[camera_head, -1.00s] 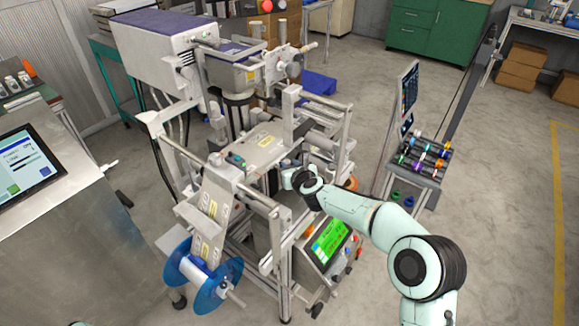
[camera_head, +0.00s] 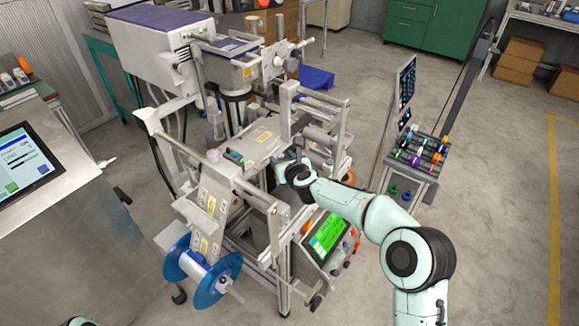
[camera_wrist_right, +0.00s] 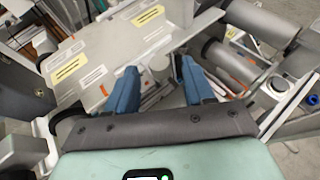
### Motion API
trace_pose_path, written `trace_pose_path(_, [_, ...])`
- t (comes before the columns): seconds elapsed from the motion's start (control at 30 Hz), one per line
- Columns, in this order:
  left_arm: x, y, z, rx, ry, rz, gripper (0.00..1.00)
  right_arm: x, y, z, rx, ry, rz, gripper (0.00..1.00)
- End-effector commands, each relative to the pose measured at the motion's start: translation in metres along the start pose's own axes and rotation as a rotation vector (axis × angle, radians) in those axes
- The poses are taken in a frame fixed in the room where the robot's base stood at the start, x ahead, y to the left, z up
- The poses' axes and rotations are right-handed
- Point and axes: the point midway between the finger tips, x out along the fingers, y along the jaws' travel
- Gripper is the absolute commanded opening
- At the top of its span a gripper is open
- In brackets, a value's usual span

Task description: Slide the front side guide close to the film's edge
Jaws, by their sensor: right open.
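The film (camera_head: 210,205) is a pale web with yellow labels, rising from a blue-flanged reel (camera_head: 204,274) onto the machine's flat bed. In the right wrist view the film (camera_wrist_right: 98,58) lies flat at upper left, with its near edge beside the fingers. My right gripper (camera_wrist_right: 157,68) has two blue fingers, open and apart, at the front edge of the bed. A small grey round part (camera_wrist_right: 160,66), perhaps the front side guide's knob, shows between the fingertips; contact cannot be told. In the head view the right gripper (camera_head: 279,168) is small and partly hidden by its wrist.
Grey rollers (camera_wrist_right: 262,18) lie to the right of the fingers. A control panel with a green screen (camera_head: 328,232) sits below my right forearm. A rack of coloured spools (camera_head: 420,152) stands to the right. Open floor lies beyond it.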

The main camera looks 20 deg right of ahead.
Motion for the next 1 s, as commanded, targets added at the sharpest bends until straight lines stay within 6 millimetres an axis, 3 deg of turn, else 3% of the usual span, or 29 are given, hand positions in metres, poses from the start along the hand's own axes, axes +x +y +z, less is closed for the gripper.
trace_pose_path(0.6, [0.023, -0.003, -0.015, 0.004, 0.040, 0.009, 0.43, -0.111, 0.000, -0.001, -0.002, -0.001, -0.001, 0.53])
trace_pose_path(0.8, [0.024, -0.003, -0.016, 0.005, 0.044, 0.010, 0.43, -0.126, 0.000, -0.001, -0.002, 0.000, -0.001, 0.53])
trace_pose_path(1.0, [0.024, -0.003, -0.016, 0.005, 0.044, 0.010, 0.43, -0.127, 0.000, -0.001, -0.001, 0.001, 0.000, 0.53])
